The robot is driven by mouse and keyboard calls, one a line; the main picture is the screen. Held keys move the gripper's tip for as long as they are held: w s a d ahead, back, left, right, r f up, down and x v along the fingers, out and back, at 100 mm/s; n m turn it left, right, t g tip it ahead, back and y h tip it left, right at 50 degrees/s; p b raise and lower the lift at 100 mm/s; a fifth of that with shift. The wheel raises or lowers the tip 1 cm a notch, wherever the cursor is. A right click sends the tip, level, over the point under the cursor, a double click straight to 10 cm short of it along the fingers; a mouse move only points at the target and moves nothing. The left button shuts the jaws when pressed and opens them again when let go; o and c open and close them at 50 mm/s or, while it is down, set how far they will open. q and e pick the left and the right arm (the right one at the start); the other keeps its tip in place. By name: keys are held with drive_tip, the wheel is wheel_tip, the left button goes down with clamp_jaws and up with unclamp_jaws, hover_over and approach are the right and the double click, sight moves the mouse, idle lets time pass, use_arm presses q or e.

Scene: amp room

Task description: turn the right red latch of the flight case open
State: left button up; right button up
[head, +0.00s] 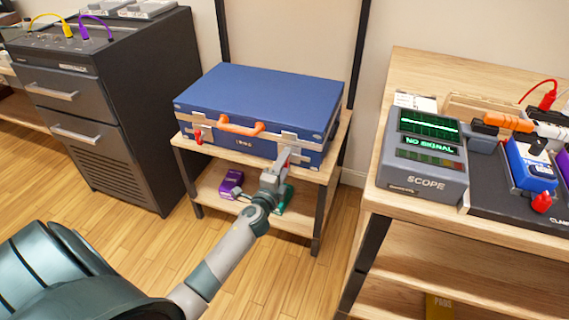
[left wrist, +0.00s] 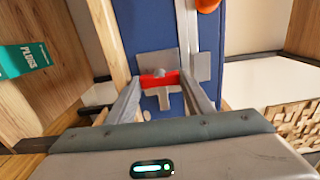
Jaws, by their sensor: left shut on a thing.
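The blue flight case (head: 262,100) lies closed on a small wooden stand, with an orange handle (head: 241,127) on its front. My left gripper (head: 284,157) is at the metal plate on the right of the case front. In the left wrist view the left gripper (left wrist: 159,82) is shut on the right red latch (left wrist: 159,79), a red bar lying crosswise between the fingertips. In the head view the gripper hides most of this latch. The other red latch (head: 198,136) is left of the handle, with nothing touching it. My right gripper is not in view.
The stand's lower shelf holds a purple item (head: 232,183) and a green box, partly behind my arm. A dark cabinet (head: 150,100) stands left. A wooden bench with a grey scope (head: 423,157) stands right. Open floor lies in front of the stand.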

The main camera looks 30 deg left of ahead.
use_arm(q)
drive_tip(key=o, duration=1)
drive_tip(key=shift+d, duration=0.1)
drive_tip(key=shift+o, duration=0.2)
